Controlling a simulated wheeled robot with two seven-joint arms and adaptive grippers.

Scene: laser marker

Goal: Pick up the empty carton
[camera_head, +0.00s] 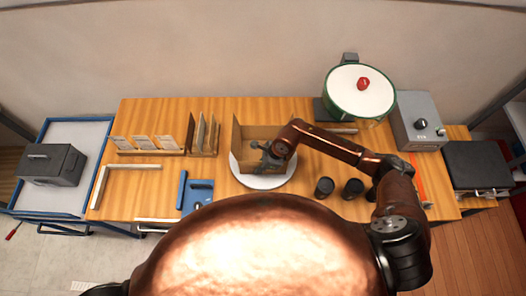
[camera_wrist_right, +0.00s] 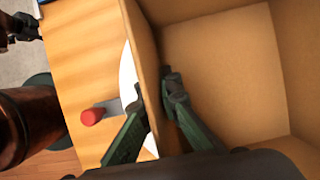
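The empty carton (camera_head: 243,133) is an open-topped brown cardboard box on a white round plate (camera_head: 250,181) near the middle of the wooden table. My right gripper (camera_head: 270,152) is at the carton's right side in the head view. In the right wrist view my right gripper (camera_wrist_right: 155,88) straddles one carton wall, one finger inside and one outside. The fingers are close together and appear shut on the wall. The carton's inside (camera_wrist_right: 230,70) looks empty. A dark part at the head view's bottom left seems to be my left arm; its finger state is unclear.
Card holders (camera_head: 150,148) and a blue fixture (camera_head: 198,192) lie left of the carton. Two black cups (camera_head: 325,187) stand to its right.

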